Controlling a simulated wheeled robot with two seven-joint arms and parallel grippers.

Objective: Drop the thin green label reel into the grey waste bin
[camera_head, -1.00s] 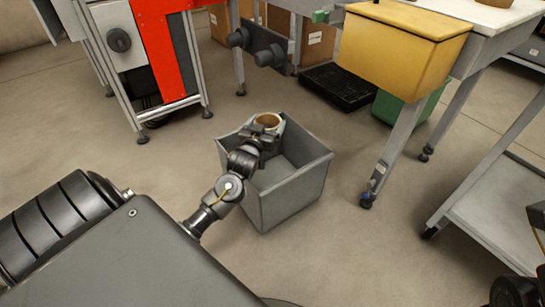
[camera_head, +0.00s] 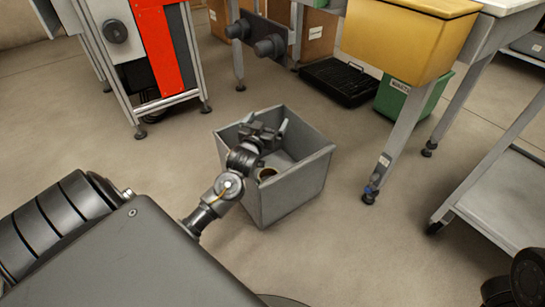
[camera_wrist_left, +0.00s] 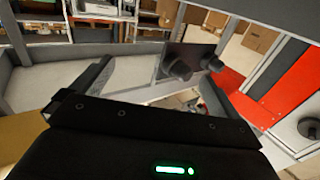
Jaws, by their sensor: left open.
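The grey waste bin (camera_head: 295,190) stands open on the floor in the middle of the head view. A small reel (camera_head: 266,174) with a tan ring lies inside it, low down and partly hidden by my left arm; its green colour is not clear here. My left gripper (camera_head: 266,124) is over the far part of the bin, open and empty, apart from the reel. The left wrist view shows its two fingers spread (camera_wrist_left: 167,78) with nothing between them.
A yellow bin (camera_head: 405,40) hangs on a table at the upper right. A green bin (camera_head: 410,100) with a partly legible label and a black crate (camera_head: 340,82) stand below it. A grey-red cabinet (camera_head: 160,50) is at the upper left. Floor around the grey bin is clear.

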